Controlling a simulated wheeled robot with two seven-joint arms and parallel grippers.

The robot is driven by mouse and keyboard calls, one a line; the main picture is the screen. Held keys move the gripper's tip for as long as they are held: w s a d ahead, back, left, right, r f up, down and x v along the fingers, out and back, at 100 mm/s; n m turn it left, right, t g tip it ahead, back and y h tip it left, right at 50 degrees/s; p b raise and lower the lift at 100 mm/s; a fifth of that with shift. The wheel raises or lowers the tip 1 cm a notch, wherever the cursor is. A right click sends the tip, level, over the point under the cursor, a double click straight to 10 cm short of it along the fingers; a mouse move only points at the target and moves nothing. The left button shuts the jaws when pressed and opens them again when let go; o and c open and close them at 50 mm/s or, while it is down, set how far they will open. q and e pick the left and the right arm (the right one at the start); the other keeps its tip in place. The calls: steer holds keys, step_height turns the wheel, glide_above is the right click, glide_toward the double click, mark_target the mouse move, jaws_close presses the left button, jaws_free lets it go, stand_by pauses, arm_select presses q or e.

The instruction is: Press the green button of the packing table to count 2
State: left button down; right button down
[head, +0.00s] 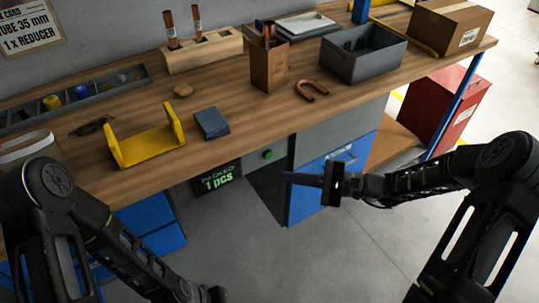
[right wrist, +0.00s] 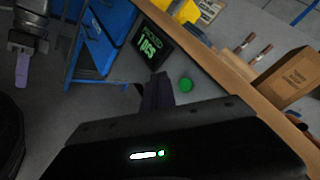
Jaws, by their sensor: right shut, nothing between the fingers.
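The green button (head: 268,154) is on the grey panel under the front edge of the packing table (head: 230,145); it also shows in the right wrist view (right wrist: 186,85). Left of it, the counter display (head: 218,180) reads "PACKED 1 pcs". My right gripper (head: 288,178) is shut and empty, its fingertips to the right of and below the button in the head view. In the right wrist view its fingers (right wrist: 157,92) appear left of the button, apparently apart from it. My left gripper shows small at the left of the right wrist view (right wrist: 22,68); its jaw state is unclear.
On the tabletop are a yellow bracket (head: 146,144), a dark blue block (head: 211,123), a red-brown U-shaped tube (head: 311,90), a cardboard holder (head: 269,65) and a grey bin (head: 363,53). A blue cabinet (head: 310,190) stands under the table. The floor in front is clear.

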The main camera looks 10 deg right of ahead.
mark_target(268, 155)
step_height(268, 155, up, 5)
steer(key=s+h+p, duration=0.1)
steer(key=p, duration=0.6)
steer(key=s+f+n+h, duration=0.1)
steer(key=d+f+n+h+p, duration=0.1)
steer(key=f, duration=0.1)
steer(key=s+f+n+h+p, duration=0.1)
steer(key=f, duration=0.1)
steer(key=shift+s+d+g, duration=0.15)
steer(key=shift+s+g, duration=0.15)
steer(key=shift+w, duration=0.1)
steer(key=w+a, duration=0.3)
steer(key=w, duration=0.5)
steer(key=shift+a, duration=0.15)
